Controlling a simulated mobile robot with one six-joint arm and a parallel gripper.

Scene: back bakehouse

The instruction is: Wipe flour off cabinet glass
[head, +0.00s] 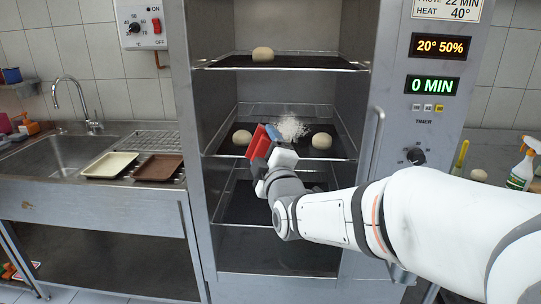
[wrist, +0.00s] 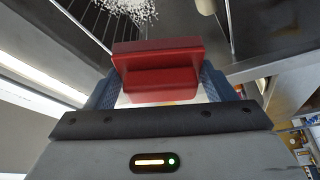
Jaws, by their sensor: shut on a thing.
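The cabinet (head: 190,150) stands in front of me, with clear glass over its racks and a long handle (head: 376,140) at right. A white flour patch (head: 291,127) shows at middle-rack height; it also shows at the top of the wrist view (wrist: 128,6). My gripper (head: 268,143) is shut on a red block-like tool (head: 258,141). The red tool (wrist: 160,68) sits between the blue-grey finger pads in the wrist view. In the head view it is left of and slightly below the flour. I cannot tell whether it touches the glass.
Dough balls (head: 263,54) rest on the cabinet's racks. A sink (head: 60,155) and two shallow trays, one cream (head: 109,165) and one brown (head: 157,168), are at left. A spray bottle (head: 521,170) stands on the right counter. My arm crosses the lower right.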

